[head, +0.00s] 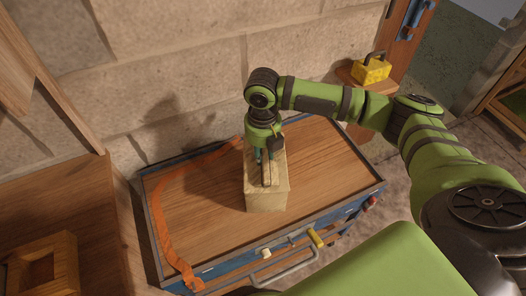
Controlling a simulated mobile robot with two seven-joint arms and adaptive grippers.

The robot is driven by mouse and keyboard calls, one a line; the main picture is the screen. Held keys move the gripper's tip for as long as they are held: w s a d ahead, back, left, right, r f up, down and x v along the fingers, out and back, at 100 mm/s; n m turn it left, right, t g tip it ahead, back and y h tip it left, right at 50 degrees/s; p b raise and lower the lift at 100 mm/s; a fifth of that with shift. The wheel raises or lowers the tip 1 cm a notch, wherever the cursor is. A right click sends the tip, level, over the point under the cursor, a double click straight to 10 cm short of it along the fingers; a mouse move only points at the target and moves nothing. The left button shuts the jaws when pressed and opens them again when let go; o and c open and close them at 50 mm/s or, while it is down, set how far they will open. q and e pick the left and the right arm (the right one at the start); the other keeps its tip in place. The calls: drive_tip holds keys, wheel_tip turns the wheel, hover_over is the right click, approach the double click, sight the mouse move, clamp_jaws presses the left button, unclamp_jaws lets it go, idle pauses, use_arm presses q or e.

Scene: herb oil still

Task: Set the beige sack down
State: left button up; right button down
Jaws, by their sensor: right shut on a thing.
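The beige sack (267,197) is a pale, upright, block-like bag over the middle of the wooden-topped cabinet (330,170). My right gripper (265,158) comes down on it from above and is shut on its upper part. The fingers partly hide the top of the sack. The sack's lower end appears at the cabinet top, but I cannot tell whether it touches the wood. My left gripper is not in view.
An orange strap (167,220) lies along the left and back of the cabinet top. The top is clear right of the sack. A stone wall (190,60) stands behind. A yellow box (370,70) sits on a small stool at the back right. A wooden crate (45,270) is at the lower left.

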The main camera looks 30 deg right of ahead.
drive_tip(key=c, duration=1)
unclamp_jaws()
wheel_tip(320, 180, up, 12)
drive_tip(key=shift+r+b, duration=0.1)
drive_tip(key=shift+b, duration=0.65)
